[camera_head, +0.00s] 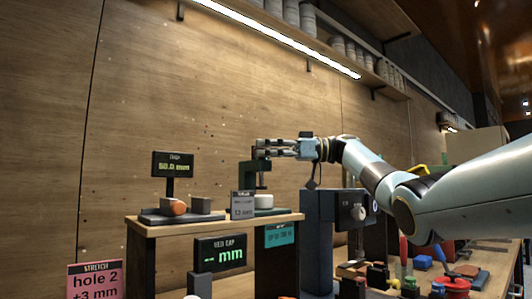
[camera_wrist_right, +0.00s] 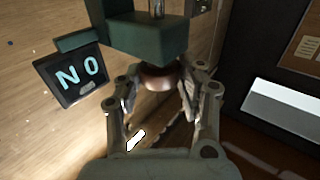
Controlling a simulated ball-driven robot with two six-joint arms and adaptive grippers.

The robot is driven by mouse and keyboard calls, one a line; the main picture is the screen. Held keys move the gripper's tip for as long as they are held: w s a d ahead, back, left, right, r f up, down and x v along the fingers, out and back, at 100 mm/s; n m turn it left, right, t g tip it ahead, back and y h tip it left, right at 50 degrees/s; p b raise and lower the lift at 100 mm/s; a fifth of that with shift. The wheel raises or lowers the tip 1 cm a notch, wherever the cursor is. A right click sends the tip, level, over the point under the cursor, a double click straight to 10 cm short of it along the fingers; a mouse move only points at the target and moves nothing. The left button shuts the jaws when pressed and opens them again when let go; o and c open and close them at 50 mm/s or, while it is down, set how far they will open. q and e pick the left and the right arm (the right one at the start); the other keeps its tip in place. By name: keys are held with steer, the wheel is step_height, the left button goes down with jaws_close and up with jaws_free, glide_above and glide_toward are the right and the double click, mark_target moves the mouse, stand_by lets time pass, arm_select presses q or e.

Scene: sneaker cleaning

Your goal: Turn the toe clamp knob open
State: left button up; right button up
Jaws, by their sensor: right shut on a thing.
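A dark green C-shaped clamp (camera_head: 247,178) stands on the wooden bench, with a pale round piece (camera_head: 264,201) under its arm. My right gripper (camera_head: 262,148) reaches in from the right at the clamp's top. In the right wrist view the right gripper (camera_wrist_right: 160,92) is shut on a reddish-brown round knob (camera_wrist_right: 157,78), its fingers on either side. The green clamp body (camera_wrist_right: 145,38) is right next to the knob there. The knob is hidden by the fingers in the head view. My left gripper is not in view.
A small display (camera_head: 173,164) reads about 50.0 mm; another (camera_head: 219,253) reads "-- mm". A pink card (camera_head: 95,281) says hole 2, +3 mm. A grey machine (camera_head: 320,225) stands right of the wooden bench (camera_head: 150,229). Coloured tools crowd the lower right. A screen (camera_wrist_right: 75,75) reads NO.

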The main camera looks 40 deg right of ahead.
steer(key=shift+f, duration=0.1)
stand_by(0.4)
steer(key=o, duration=1.1)
steer(key=shift+a, duration=0.1)
steer(key=shift+o, duration=0.2)
steer(key=v, duration=0.7)
steer(key=shift+d, duration=0.3)
